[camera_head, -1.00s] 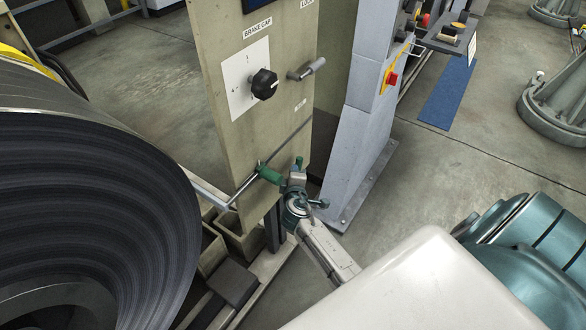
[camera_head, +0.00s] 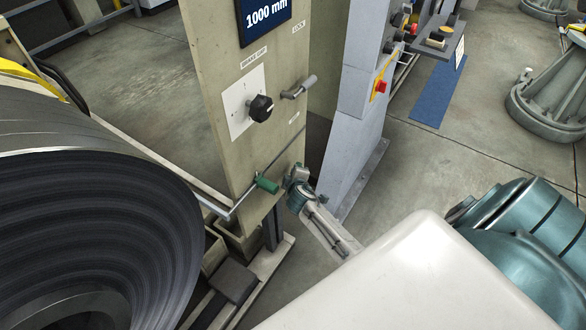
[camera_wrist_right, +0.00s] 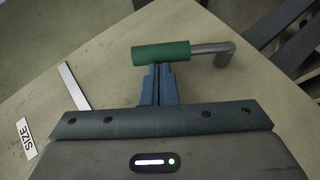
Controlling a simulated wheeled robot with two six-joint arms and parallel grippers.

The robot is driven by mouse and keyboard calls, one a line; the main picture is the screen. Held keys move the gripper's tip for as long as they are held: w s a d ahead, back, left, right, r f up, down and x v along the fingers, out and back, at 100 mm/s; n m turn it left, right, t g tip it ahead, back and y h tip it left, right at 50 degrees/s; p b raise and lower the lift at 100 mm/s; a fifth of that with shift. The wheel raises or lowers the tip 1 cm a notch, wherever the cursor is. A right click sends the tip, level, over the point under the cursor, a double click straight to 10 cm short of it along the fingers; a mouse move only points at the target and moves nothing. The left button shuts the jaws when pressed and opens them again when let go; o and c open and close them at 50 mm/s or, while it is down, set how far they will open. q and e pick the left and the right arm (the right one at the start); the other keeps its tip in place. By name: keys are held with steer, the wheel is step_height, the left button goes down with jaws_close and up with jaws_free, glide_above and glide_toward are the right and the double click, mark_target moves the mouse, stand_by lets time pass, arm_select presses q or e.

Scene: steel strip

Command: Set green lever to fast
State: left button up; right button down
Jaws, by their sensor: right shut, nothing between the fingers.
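The green lever (camera_head: 267,185) is on the lower part of the beige panel in the head view. In the right wrist view its green grip (camera_wrist_right: 160,52) lies almost level, on a grey bent rod (camera_wrist_right: 212,48) that runs to the right into the panel. My right gripper (camera_head: 289,182) is right of the grip in the head view. In the wrist view its shut, empty fingers (camera_wrist_right: 158,74) point at the grip's near side, at or very close to it; contact cannot be told. No fast marking is readable. My left gripper is not in view.
The beige panel (camera_head: 215,60) carries a black knob (camera_head: 260,108), a grey-handled lever (camera_head: 298,88) and a display (camera_head: 264,16). A big steel coil (camera_head: 90,230) fills the left. A grey cabinet (camera_head: 365,110) stands right of the panel.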

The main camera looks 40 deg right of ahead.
steer(key=d+g+y+p, duration=0.1)
steer(key=p, duration=0.2)
steer(key=w+d+m+g+y+p, duration=0.1)
steer(key=d+p, duration=0.1)
steer(key=p, duration=0.1)
steer(key=shift+w+f+y, duration=0.1)
steer(key=shift+y, duration=0.2)
steer(key=w+d+f+b, duration=0.1)
steer(key=d+f+b, duration=0.1)
steer(key=d+f, duration=0.1)
steer(key=shift+w+d+f, duration=0.3)
steer(key=shift+d+f, duration=0.05)
steer(key=shift+f, duration=0.55)
steer(key=s+d+r+p, duration=0.2)
steer(key=s+r+p, duration=0.1)
steer(key=r, duration=0.9)
steer(key=shift+s+r, duration=0.15)
steer(key=shift+s, duration=0.55)
